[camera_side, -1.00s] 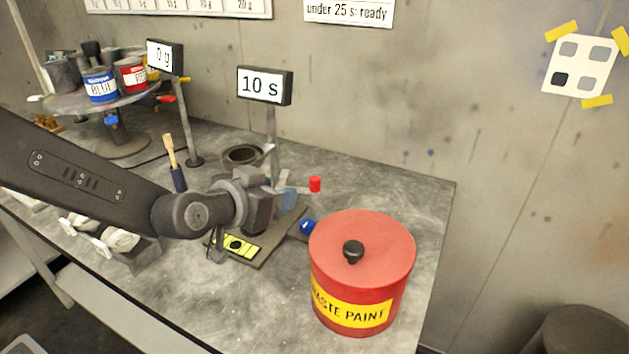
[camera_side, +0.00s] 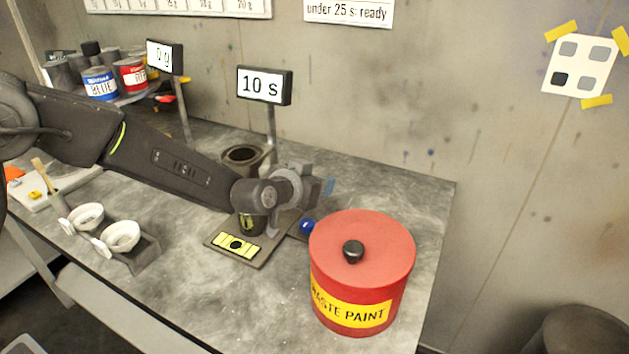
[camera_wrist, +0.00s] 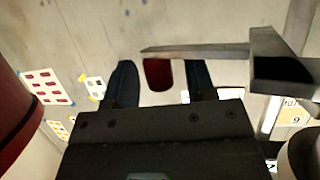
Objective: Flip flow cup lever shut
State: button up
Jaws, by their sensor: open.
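The flow cup lever shows in the wrist view as a grey bar (camera_wrist: 195,50) running left from a dark block. Its red knob (camera_wrist: 158,75) appears between the two fingers of my gripper (camera_wrist: 160,84), with visible gaps on both sides. In the side view my gripper (camera_side: 328,188) hides the lever and knob. My gripper is open and holds nothing. A small dark cup (camera_side: 250,223) stands below my wrist on a base plate (camera_side: 238,256), partly hidden.
The red waste paint can (camera_side: 362,285) stands close in front and right of my gripper; its side also shows in the wrist view (camera_wrist: 12,125). A blue ball (camera_side: 307,226) lies between. White dishes (camera_side: 122,235) sit at the left. The bench at far right is clear.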

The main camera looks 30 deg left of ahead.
grip_shut()
dwell(0.4)
jog(key=shift+s+a, duration=0.45)
jog(key=shift+s, duration=0.25)
jog(key=shift+s+a, duration=0.4)
jog(key=shift+s, duration=0.3)
grip_release()
